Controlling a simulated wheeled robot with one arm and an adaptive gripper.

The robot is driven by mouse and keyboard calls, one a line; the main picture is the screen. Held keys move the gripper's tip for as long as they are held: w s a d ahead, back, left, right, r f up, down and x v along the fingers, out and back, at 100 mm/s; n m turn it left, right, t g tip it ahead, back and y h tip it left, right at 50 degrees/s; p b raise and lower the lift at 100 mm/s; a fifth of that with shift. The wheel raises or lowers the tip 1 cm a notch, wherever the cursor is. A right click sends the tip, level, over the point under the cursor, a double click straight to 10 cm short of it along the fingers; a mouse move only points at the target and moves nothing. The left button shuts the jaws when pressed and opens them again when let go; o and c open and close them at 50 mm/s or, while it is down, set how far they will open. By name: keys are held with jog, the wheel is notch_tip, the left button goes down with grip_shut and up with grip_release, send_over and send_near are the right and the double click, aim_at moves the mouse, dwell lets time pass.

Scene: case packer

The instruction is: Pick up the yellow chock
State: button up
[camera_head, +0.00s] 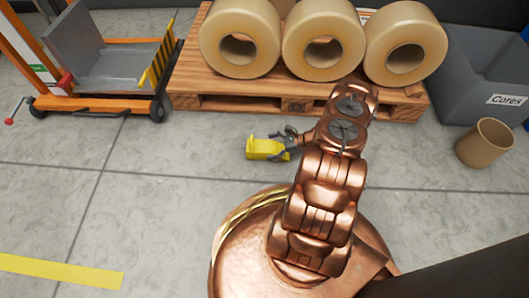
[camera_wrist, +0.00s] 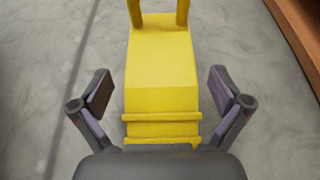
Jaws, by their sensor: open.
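The yellow chock (camera_head: 262,148) lies on the grey floor in front of the wooden pallet in the head view. In the wrist view the chock (camera_wrist: 162,75) fills the middle, with a handle-like part at the top and ridges at its near end. My gripper (camera_head: 287,143) is at the chock's right end in the head view. In the wrist view my gripper (camera_wrist: 162,92) is open, with one finger on each side of the chock and visible gaps between. The chock's nearest end is hidden by the gripper body.
The pallet (camera_head: 243,103) with large tan rolls (camera_head: 323,40) stands just behind the chock. An orange lift cart (camera_head: 95,103) is at the left. A grey bin (camera_head: 480,75) marked Cores and a loose tan core (camera_head: 484,143) are at the right. Floor left of the chock is clear.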

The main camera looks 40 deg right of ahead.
jog(key=shift+w+a+f, duration=0.25)
jog(key=shift+w+a, duration=0.2)
jog(key=shift+a, duration=0.05)
jog(key=c, duration=1.7)
